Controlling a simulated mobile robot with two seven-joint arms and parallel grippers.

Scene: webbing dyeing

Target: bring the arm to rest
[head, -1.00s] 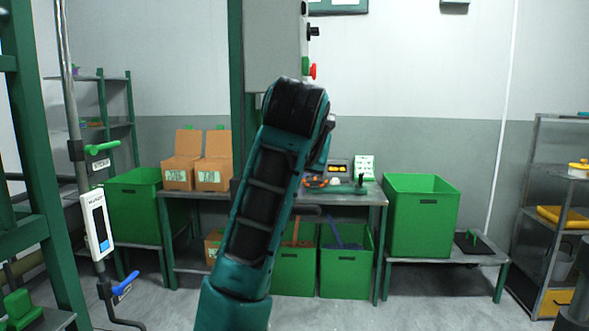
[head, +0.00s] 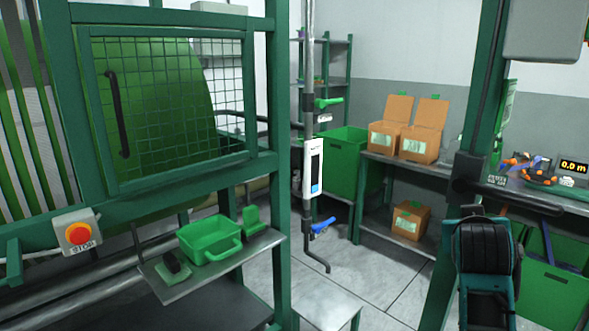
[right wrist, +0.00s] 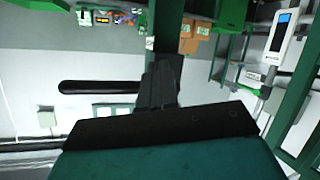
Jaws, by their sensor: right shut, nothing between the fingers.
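My right arm (head: 485,262), teal and black, rises at the lower right of the head view. I cannot make out its fingertips there. In the right wrist view my right gripper (right wrist: 160,80) shows as dark, closed fingers with nothing held between them. My left gripper is in neither view.
A green machine frame with a mesh door (head: 180,100) and a red stop button (head: 77,233) fills the left. A shelf below holds a green tub (head: 208,238). A pole carries a white device (head: 313,167). Cardboard boxes (head: 423,130) and green bins (head: 345,165) stand behind. Some floor between is clear.

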